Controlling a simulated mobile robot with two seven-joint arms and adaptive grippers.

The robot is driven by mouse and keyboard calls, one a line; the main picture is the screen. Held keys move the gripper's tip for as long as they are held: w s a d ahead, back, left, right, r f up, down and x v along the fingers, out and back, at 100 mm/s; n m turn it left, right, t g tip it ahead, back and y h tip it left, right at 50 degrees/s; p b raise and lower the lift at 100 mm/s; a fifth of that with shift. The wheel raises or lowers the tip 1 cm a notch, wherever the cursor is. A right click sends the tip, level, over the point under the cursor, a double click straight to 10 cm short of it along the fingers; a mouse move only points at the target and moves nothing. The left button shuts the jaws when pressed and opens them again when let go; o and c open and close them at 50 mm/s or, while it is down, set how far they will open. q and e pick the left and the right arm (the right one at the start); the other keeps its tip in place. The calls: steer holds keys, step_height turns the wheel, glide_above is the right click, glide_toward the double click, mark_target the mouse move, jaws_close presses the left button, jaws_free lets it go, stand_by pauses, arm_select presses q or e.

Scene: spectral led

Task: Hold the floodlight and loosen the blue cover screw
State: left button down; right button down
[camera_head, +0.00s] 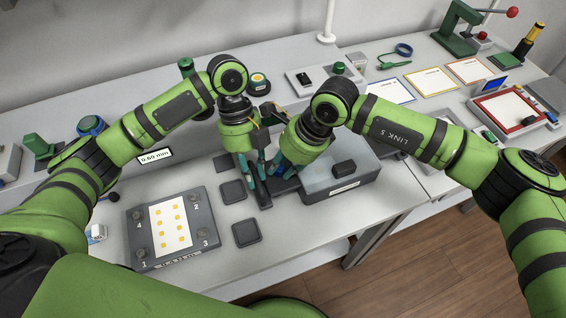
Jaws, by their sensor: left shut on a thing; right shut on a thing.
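My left gripper (252,178) and my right gripper (275,168) are close together at the middle of the bench, fingers pointing down. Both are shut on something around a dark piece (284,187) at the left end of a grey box. This dark piece may be part of the floodlight, but the fingers and wrists hide most of it. What the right fingers hold is too small and covered to make out. I cannot make out the blue cover screw. A grey plate (203,219) with yellow squares and corners numbered 1 to 4 lies at the left, apart from both grippers.
The grey box (355,186) with a black block (344,168) on top stands right of the grippers. Dark square pads (246,233) lie between plate and grippers. A red-framed tray (507,112) and a green press (456,32) stand at right. The front bench strip is mostly clear.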

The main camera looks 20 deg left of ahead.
steer(key=shift+w+d, duration=0.1)
steer(key=shift+w, duration=0.25)
steer(key=c, duration=1.3)
jaws_free()
steer(key=shift+s, duration=0.1)
steer(key=shift+r, duration=0.1)
steer(key=v, duration=1.2)
